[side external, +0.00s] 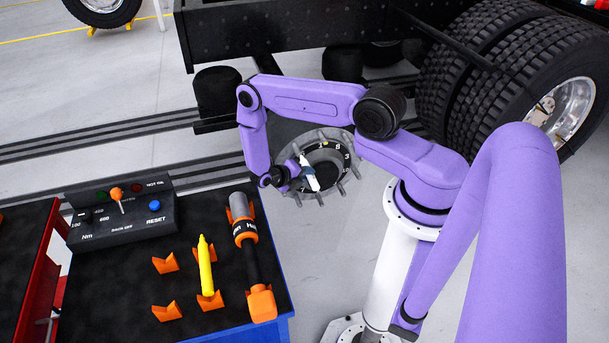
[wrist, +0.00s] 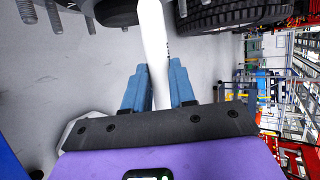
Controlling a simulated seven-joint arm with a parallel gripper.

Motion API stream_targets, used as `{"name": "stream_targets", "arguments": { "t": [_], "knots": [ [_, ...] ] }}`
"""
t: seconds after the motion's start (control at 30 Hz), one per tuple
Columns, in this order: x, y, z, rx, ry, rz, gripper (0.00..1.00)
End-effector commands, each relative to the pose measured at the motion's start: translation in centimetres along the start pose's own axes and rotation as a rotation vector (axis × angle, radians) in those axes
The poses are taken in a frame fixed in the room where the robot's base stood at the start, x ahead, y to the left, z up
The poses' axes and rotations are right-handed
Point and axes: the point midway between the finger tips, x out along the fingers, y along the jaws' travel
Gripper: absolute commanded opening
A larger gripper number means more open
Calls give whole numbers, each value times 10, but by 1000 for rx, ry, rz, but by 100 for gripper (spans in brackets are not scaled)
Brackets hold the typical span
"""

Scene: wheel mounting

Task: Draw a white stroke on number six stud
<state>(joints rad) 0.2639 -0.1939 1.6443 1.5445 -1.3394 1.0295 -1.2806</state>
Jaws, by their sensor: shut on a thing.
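A white marker (side external: 310,175) is held in my gripper (side external: 299,174) in front of the wheel hub (side external: 325,152) in the side external view. In the wrist view the white marker (wrist: 154,45) stands between the blue fingers of my gripper (wrist: 158,85), which are shut on it. Its far end runs out of the top of that view, so its tip is hidden there. The hub has a ring of studs around its face and small numbers, one of them a 3. Several studs (wrist: 54,17) show at the wrist view's top left. I cannot tell which is number six or whether the marker touches one.
A blue-sided cart (side external: 270,322) with a dark top stands at lower left. It carries a yellow marker (side external: 205,265), orange holders (side external: 166,263), an orange and black tool (side external: 250,260) and a control box (side external: 120,212). Truck tyres (side external: 480,85) stand at upper right.

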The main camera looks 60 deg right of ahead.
Motion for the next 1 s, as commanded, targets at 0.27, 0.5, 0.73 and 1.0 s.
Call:
{"name": "stream_targets", "arguments": {
  "t": [0.27, 0.5, 0.73, 1.0],
  "knots": [
    [-2, 2, 2, 0, 0, 0, 0],
    [-2, 2, 2, 0, -1, 0, 0],
    [-4, 3, 3, 0, -3, 1, 0],
    [-5, 4, 2, 0, -2, 0, 0]
  ]
}}
